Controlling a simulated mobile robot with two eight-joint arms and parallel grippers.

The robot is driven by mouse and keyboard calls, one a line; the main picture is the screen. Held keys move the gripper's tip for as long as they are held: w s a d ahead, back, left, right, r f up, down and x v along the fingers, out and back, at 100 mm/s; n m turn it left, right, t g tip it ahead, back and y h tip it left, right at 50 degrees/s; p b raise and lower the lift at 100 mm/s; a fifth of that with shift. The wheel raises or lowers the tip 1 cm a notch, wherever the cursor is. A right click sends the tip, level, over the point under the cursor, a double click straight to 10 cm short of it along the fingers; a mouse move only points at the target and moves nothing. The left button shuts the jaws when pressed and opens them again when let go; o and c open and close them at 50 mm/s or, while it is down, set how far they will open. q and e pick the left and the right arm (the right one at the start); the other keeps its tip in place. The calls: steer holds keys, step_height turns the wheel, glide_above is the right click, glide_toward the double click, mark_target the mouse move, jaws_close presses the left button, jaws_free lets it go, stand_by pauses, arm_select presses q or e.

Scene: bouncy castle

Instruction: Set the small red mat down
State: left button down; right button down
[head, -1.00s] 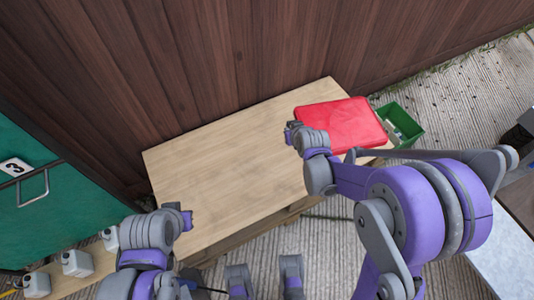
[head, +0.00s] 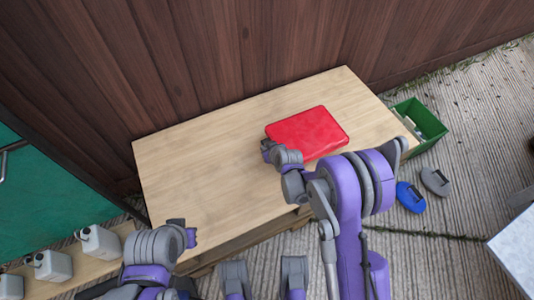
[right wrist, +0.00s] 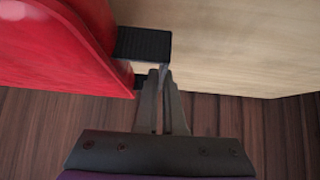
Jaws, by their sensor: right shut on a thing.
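The small red mat (head: 308,133) is a flat red pad with rounded corners. In the head view it lies over the right half of the wooden table (head: 200,160), and I cannot tell whether it touches the top. My right gripper (head: 268,152) is shut on the mat's left edge. In the right wrist view the red mat (right wrist: 60,45) fills the left side beside the dark finger pads (right wrist: 142,62), with the pale table top (right wrist: 230,45) behind. My left gripper (head: 191,236) is over the table's front left edge, away from the mat; its jaws are unclear.
A green crate (head: 428,120) stands beyond the table's right end. A blue item (head: 410,197) and a grey item (head: 435,180) lie on the ground. White canisters (head: 98,243) stand at lower left. A wooden wall (head: 230,40) runs behind; the table's left half is clear.

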steer(key=shift+f+b, duration=0.45)
steer(key=shift+f, duration=1.6)
steer(key=c, duration=1)
jaws_free()
steer(key=shift+r, duration=0.2)
steer(key=s+d+r+m+g+h+p, duration=0.1)
steer(key=s+d+r, duration=0.3)
steer(key=s+r, duration=0.55)
steer(key=s+d+r+m+g+p, duration=0.1)
steer(key=s+d+r, duration=0.3)
steer(key=s+r, duration=0.5)
steer(key=s+d+r+m, duration=0.1)
steer(key=s+d, duration=0.1)
steer(key=s, duration=0.3)
steer(key=s+d+r+g+h, duration=0.1)
steer(key=s+d+r, duration=0.1)
steer(key=s, duration=0.3)
steer(key=s+d+r+m+g+h, duration=0.1)
steer(key=s+d+r, duration=0.1)
steer(key=s, duration=0.4)
steer(key=shift+m, duration=0.3)
